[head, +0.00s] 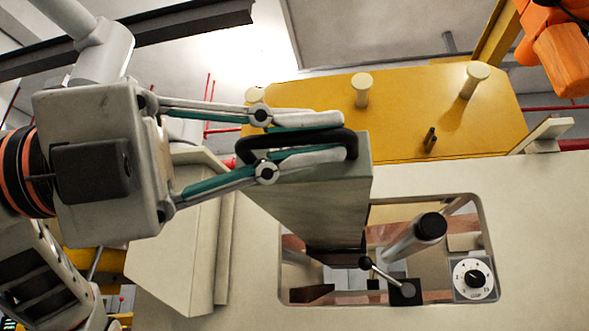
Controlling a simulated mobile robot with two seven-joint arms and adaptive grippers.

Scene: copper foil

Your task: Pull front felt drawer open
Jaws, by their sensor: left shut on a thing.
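The drawer (320,195) is a beige box-like block near the middle of the head view. It stands out from the pale machine panel, beside the rectangular opening. A black bar handle (352,142) runs along its upper end. My left gripper (318,139) comes in from the left, its two fingers above and below the handle, shut on it. The fingers hide part of the handle. The felt inside the drawer cannot be seen. My right gripper is not in view.
In the opening stand a dark-capped cylinder (430,228) and a small ball-ended lever (378,270). A round numbered dial (473,280) sits at its lower right. A yellow panel (415,115) with cream knobs lies behind. An orange machine part (562,60) hangs at top right.

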